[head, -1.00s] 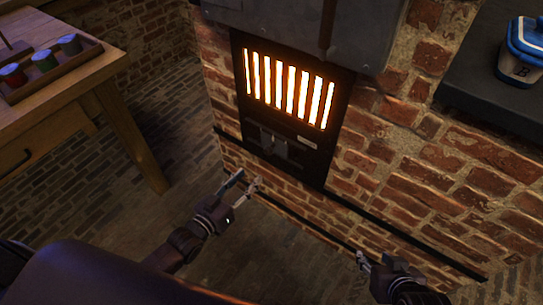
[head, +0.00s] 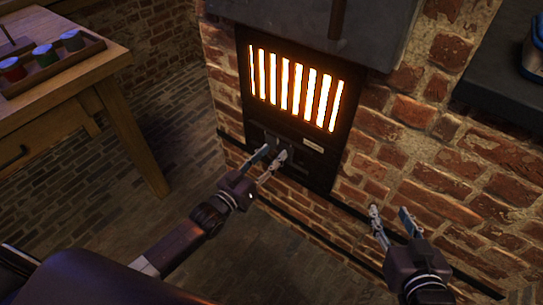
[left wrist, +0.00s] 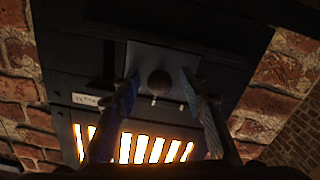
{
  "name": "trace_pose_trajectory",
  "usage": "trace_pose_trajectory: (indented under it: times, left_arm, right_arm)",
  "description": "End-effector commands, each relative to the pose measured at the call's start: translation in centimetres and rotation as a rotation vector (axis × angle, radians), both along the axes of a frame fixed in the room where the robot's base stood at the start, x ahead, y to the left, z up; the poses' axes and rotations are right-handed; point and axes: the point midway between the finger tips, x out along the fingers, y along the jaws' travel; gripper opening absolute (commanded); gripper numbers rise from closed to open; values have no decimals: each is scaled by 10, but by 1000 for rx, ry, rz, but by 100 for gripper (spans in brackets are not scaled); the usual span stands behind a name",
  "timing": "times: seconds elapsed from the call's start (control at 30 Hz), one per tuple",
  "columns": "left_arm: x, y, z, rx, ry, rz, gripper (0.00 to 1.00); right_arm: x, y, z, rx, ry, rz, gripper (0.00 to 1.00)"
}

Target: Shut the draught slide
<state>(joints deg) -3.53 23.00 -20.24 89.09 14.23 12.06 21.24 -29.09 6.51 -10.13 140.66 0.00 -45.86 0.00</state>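The draught slide is a dark metal plate (left wrist: 172,58) with a round knob (left wrist: 159,82), set in the black furnace front below the glowing grate. In the head view the slide (head: 262,135) is small, dark and partly behind my left fingers. My left gripper (head: 273,154) is open in front of it. In the left wrist view the fingers of my left gripper (left wrist: 160,78) stand on either side of the knob; I cannot tell whether they touch it or are still short of it. My right gripper (head: 390,211) is open and empty, in front of the brick wall to the right.
The glowing grate (head: 293,88) is just above the slide, with a small pale label (head: 313,145) between. A wooden table (head: 60,82) with a tray of coloured jars stands at left. A dark shelf (head: 500,85) juts out at upper right.

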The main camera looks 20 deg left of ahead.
Motion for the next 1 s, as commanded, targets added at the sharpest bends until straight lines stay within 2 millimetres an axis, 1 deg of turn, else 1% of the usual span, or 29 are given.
trace_pose_trajectory:
  times: [0.13, 0.37, 0.7, 0.73, 1.0]
  left_arm:
    - [4, -2, 0, 0, 0, 0, 40]
    - [4, -2, 0, 0, 0, 0, 40]
    - [4, -1, 0, 0, 0, 0, 2]
    - [4, -1, 0, 0, 0, 0, 0]
    - [3, -2, 0, 0, 1, 0, 0]
  right_arm:
    - [3, 2, 5, 6, -25, 2, 40]
    - [3, 2, 6, 6, -26, 2, 40]
    - [3, 2, 5, 6, -25, 2, 40]
    - [3, 2, 5, 6, -25, 2, 40]
    - [3, 2, 5, 6, -24, 2, 40]
